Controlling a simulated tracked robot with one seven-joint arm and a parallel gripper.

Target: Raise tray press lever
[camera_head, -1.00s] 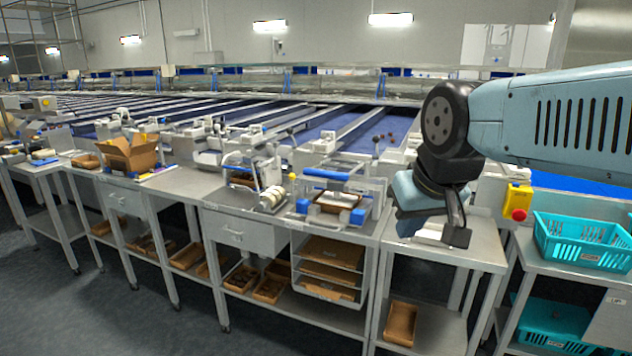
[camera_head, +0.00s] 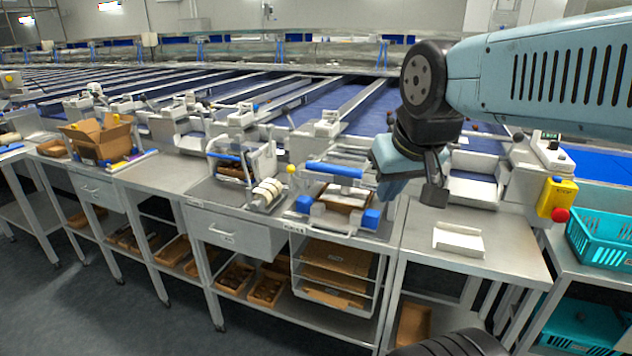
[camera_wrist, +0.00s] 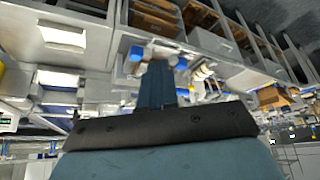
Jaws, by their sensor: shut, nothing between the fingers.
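The tray press (camera_head: 322,218) stands on the middle bench in the head view. It has a blue roller-like bar (camera_head: 335,170) at the back, a pale curved handle at the front and blue blocks at both sides. A brown tray (camera_head: 345,198) lies in it. I cannot tell for certain which part is the lever. My gripper (camera_head: 434,193) is shut and empty, above and to the right of the press, apart from it. In the wrist view my gripper (camera_wrist: 157,82) partly covers the press, whose blue block (camera_wrist: 135,53) shows beside the fingers.
A small white tray (camera_head: 459,238) lies on the bench to the right. A yellow box with a red button (camera_head: 556,198) and a teal crate (camera_head: 602,240) stand further right. A machine with white rollers (camera_head: 266,192) stands left of the press. A cardboard box (camera_head: 100,138) is far left.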

